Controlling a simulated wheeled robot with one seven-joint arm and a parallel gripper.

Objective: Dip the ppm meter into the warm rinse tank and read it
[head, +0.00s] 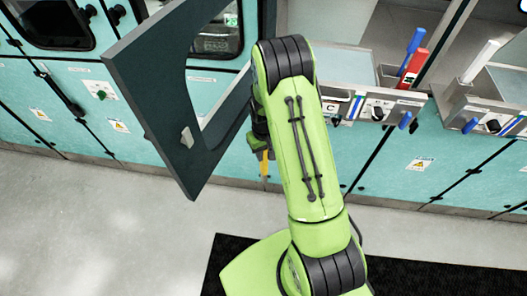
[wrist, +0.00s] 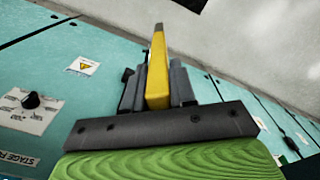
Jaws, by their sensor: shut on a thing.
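A yellow, flat, tapered stick, which I take to be the ppm meter (wrist: 157,70), stands between the dark fingers of my gripper (wrist: 156,88) in the wrist view. My gripper is shut on it. In the head view the meter (head: 264,165) shows as a small yellow piece beside my green arm, pointing downward. My gripper there is mostly hidden behind the arm, low in front of the teal cabinet fronts. Open steel tanks (head: 343,66) are set into the counter behind the arm. I cannot tell which is the warm rinse tank.
A large dark grey panel with an opening (head: 146,66) stands out close to the left of my arm. Red (head: 416,64) and blue (head: 416,40) sticks stand at the tank edge, a white one (head: 481,60) farther right. Control knobs (head: 378,112) line the counter front. The left floor is clear.

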